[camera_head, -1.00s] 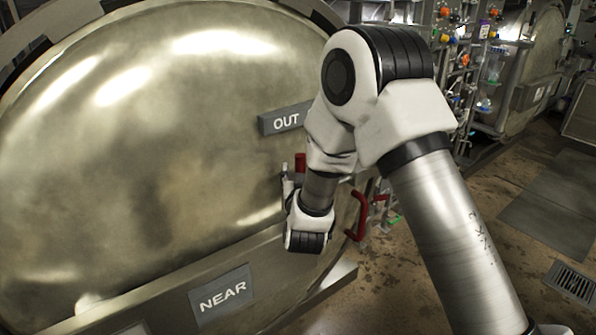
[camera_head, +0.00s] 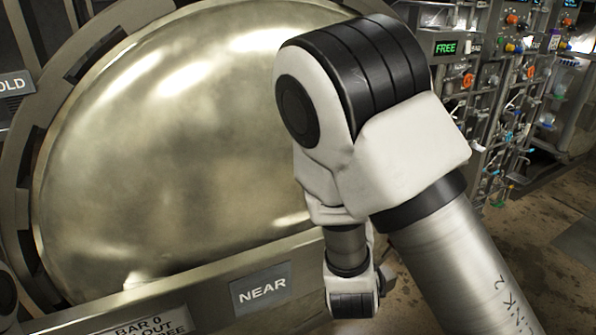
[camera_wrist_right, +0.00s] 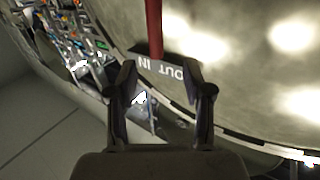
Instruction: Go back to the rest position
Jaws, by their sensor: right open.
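My right arm (camera_head: 425,230) comes in from the lower right of the head view, bent in front of the big domed metal door (camera_head: 150,160). Its gripper is hidden in that view, beyond the wrist. In the right wrist view my right gripper (camera_wrist_right: 159,78) is open, with nothing between its two dark fingers. My left gripper is in neither view.
A rail with a "NEAR" plate (camera_head: 261,289) runs below the door. A rack of valves and tubes (camera_head: 500,95) with a green "FREE" display (camera_head: 446,47) stands at the right. Bare stained floor (camera_head: 535,225) shows at the lower right.

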